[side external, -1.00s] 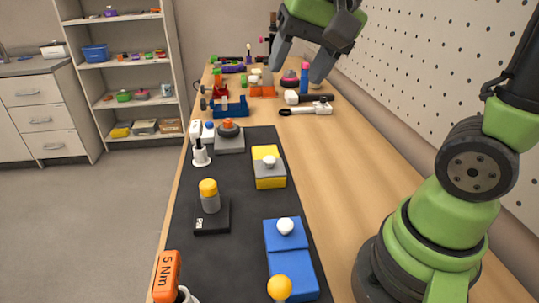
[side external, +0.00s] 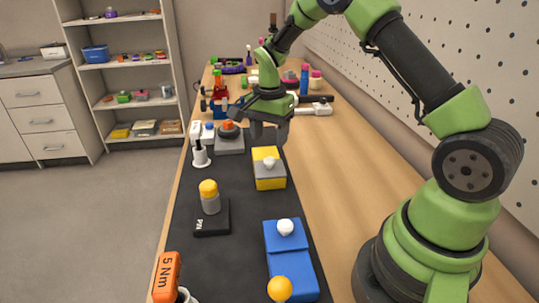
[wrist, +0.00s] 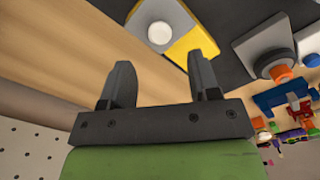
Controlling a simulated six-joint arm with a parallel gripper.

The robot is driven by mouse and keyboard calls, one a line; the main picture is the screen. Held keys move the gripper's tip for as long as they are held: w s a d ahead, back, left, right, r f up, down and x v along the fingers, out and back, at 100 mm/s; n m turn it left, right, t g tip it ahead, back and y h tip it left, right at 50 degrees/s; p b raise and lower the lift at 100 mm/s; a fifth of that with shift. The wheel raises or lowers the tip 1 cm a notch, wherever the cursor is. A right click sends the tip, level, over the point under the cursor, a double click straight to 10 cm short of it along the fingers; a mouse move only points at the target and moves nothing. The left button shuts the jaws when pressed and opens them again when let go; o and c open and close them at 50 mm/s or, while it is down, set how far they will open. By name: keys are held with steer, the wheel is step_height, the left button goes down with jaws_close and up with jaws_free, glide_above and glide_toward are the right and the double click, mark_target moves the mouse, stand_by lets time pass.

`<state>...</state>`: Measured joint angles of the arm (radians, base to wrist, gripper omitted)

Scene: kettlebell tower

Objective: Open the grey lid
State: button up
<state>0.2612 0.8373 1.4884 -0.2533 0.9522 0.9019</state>
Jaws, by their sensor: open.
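The grey lid (side external: 264,172) lies on a yellow box (side external: 272,183) on the dark mat and has a round white knob (side external: 270,161). In the wrist view the grey lid (wrist: 145,17) shows at the top with its knob (wrist: 159,33), and yellow shows to its right (wrist: 196,40). My gripper (side external: 269,133) is above the mat, just behind the box in the side view. Its jaws (wrist: 160,68) are open and empty, and the knob appears beyond the gap between the fingers. The gripper appears apart from the lid.
A grey block with an orange-red knob (side external: 228,126) stands behind and left of the box. A blue box with a white knob (side external: 288,257) is nearer the camera. A black base with a yellow-topped cylinder (side external: 209,190) stands left. Bare table lies to the right.

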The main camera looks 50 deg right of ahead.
mark_target(270, 158)
step_height(270, 158, down, 6)
steer(key=shift+f, duration=0.1)
